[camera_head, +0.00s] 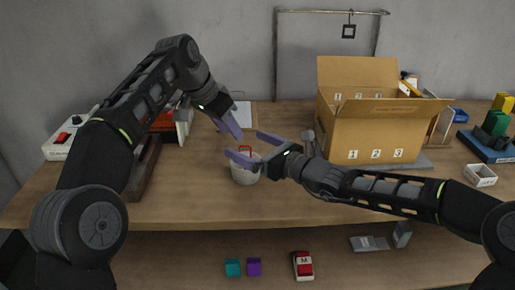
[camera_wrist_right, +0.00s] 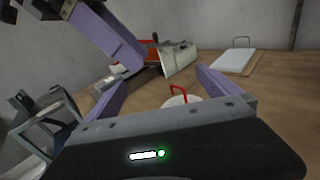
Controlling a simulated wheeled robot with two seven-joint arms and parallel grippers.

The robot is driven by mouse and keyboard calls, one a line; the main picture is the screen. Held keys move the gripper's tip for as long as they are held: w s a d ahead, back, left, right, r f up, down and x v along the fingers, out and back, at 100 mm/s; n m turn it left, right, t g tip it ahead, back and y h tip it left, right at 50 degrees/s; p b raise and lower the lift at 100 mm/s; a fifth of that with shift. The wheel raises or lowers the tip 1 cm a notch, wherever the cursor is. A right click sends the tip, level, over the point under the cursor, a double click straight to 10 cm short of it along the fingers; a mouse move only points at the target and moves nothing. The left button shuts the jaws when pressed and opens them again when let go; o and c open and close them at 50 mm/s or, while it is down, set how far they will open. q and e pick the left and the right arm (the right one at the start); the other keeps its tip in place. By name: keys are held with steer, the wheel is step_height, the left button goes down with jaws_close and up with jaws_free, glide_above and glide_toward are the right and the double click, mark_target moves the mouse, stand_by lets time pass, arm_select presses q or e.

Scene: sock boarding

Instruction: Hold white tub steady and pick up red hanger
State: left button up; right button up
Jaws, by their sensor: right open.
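The white tub (camera_head: 245,176) stands on the table in front of me, with the red hanger (camera_head: 246,151) sticking up from its top. In the right wrist view the red hanger (camera_wrist_right: 179,91) and part of the tub's top (camera_wrist_right: 176,101) show beyond my gripper's body, which hides the rest. My right gripper (camera_head: 254,147) is open, its purple fingers pointing left at the tub's upper right side. I cannot tell whether it touches the tub. My left gripper (camera_head: 236,128) is above and slightly left of the tub, pointing down. Its fingers overlap, so its opening is unclear.
An open cardboard box (camera_head: 376,133) numbered 1 to 3 stands right of the tub. A white device with a red switch (camera_head: 70,134) is at the left. A small square hangs from a metal rail (camera_head: 330,12) at the back.

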steer(key=shift+w+d+f+t, duration=0.4)
steer(key=shift+w+d+f, duration=0.25)
steer(key=shift+d+f, duration=0.2)
step_height(320, 180, down, 8)
steer(key=shift+f, duration=0.1)
steer(key=x, duration=0.7)
steer(key=shift+w+a, duration=0.2)
steer(key=shift+c, duration=0.2)
